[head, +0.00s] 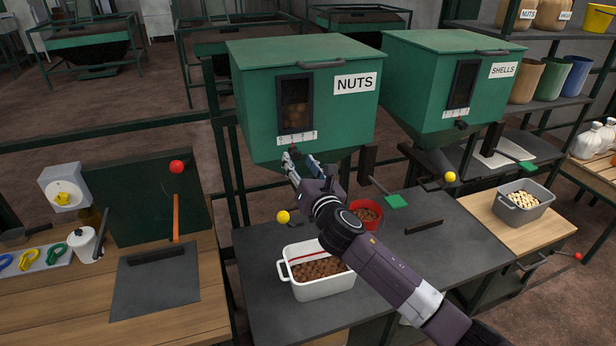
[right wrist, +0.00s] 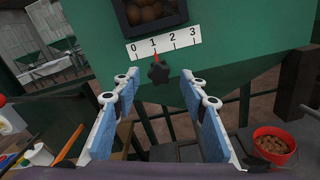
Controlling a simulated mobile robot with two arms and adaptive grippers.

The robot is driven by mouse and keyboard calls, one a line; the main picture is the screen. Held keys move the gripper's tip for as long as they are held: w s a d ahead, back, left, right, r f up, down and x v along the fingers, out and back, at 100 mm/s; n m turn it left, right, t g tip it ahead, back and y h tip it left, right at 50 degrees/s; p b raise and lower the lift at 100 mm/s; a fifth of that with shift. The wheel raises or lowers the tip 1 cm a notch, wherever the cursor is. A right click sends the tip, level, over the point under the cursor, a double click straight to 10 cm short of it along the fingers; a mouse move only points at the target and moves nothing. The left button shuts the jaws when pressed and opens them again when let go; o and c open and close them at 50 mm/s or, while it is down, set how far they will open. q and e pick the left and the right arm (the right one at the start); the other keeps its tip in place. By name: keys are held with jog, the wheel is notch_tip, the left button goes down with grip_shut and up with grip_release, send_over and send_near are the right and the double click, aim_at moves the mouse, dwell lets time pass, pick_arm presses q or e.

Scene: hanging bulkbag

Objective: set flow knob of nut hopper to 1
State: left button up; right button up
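The green nut hopper (head: 262,100) carries a NUTS label and a small window with nuts behind it. Its black flow knob (right wrist: 159,73) sits below a white scale (right wrist: 163,42) marked 0 to 3. The red pointer above the knob points at about 1. My right gripper (right wrist: 162,92) is open, with its blue-padded fingers on either side of the knob in the picture and a gap to each. I see no contact with the knob. In the head view, the right gripper (head: 301,159) is just below the hopper's scale (head: 296,138). My left gripper is not in view.
A white bin of nuts (head: 321,285) and a red bucket (head: 367,214) stand on the dark table below. The SHELLS hopper (head: 430,95) is to the right. A yellow ball-ended lever (head: 283,217) and a green-tipped lever (head: 396,201) stick out near my right arm.

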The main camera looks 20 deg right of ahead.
jog(key=s, duration=1)
jog(key=shift+s+d, duration=0.2)
jog(key=shift+s, duration=0.15)
jog(key=shift+f, duration=0.1)
